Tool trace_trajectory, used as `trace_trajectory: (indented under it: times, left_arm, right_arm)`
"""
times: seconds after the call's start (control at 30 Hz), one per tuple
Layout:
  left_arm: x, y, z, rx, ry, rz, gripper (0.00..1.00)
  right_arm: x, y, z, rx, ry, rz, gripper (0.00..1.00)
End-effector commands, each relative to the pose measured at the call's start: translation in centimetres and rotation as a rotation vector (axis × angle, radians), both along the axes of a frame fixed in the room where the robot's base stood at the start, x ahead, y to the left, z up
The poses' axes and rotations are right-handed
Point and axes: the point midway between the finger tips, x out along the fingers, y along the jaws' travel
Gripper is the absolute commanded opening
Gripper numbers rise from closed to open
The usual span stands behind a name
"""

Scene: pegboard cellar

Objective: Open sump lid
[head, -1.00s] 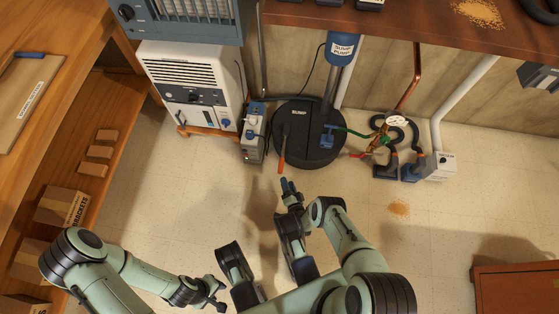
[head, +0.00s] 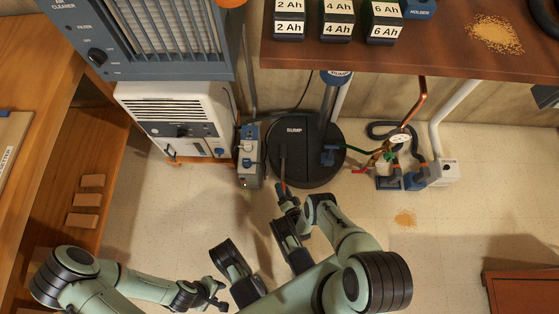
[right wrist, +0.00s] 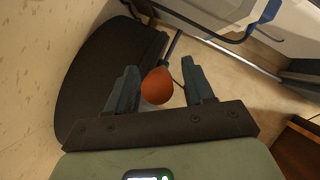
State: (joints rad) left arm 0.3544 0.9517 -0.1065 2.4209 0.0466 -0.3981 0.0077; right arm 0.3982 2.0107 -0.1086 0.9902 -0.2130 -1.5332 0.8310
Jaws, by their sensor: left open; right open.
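The round black sump lid (head: 312,165), marked SUMP, lies flat on the floor sump by the wall and looks closed. A thin dark lever on it ends in an orange grip (head: 283,186) at its front left side. My right gripper (head: 281,189) is at that grip. In the right wrist view, the orange grip (right wrist: 157,86) shows between the two open fingers (right wrist: 160,78), with the dark lid (right wrist: 105,75) behind. I cannot tell whether a finger touches it. My left gripper (head: 218,296) is open and empty, low over the floor, away from the lid.
A grey-blue box with plugs (head: 249,160) stands close left of the lid, beside a white unit (head: 170,110). A blue pump pipe (head: 337,78), a green hose and a gauge (head: 400,138) crowd its right. A bench (head: 440,50) overhangs behind.

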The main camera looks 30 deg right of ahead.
Motion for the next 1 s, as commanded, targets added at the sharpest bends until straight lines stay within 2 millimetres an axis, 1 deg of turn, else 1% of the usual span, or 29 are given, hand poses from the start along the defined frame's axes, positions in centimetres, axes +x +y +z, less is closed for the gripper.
trace_trajectory:
  times: [0.33, 0.37, 0.4, 0.47, 0.5, 0.53, 0.77, 1.0]
  left_arm:
    - [0.0, 0.0, 0.0, 0.0, 0.001, 0.0, 0.43]
    - [0.0, 0.0, 0.0, 0.0, 0.001, 0.0, 0.43]
    - [0.0, 0.0, 0.0, 0.0, 0.001, 0.0, 0.43]
    - [0.0, 0.0, 0.0, 0.0, 0.0, 0.0, 0.43]
    - [0.0, 0.0, 0.0, 0.0, 0.0, 0.0, 0.43]
    - [0.0, 0.0, 0.0, 0.0, 0.0, 0.0, 0.43]
    - [0.0, 0.0, 0.0, 0.0, -0.001, 0.0, 0.43]
    - [0.3, 0.0, 0.1, 0.001, -0.011, -0.001, 0.43]
  right_arm:
    - [-0.2, 0.0, -0.1, 0.0, 0.0, -0.001, 0.52]
    - [-0.2, 0.0, 0.0, 0.0, 0.0, -0.001, 0.49]
    - [-0.2, 0.0, -0.1, 0.0, 0.0, -0.001, 0.36]
    - [-0.2, 0.0, 0.0, 0.0, 0.0, -0.001, 0.17]
    - [-0.2, 0.0, 0.0, 0.0, 0.0, -0.001, 0.04]
    - [-0.2, 0.0, -0.1, 0.0, 0.0, -0.001, 0.0]
    - [-0.1, -0.2, 0.0, 0.0, 0.0, -0.001, 0.0]
    - [-0.1, -1.1, 0.3, -0.002, -0.001, -0.002, 0.0]
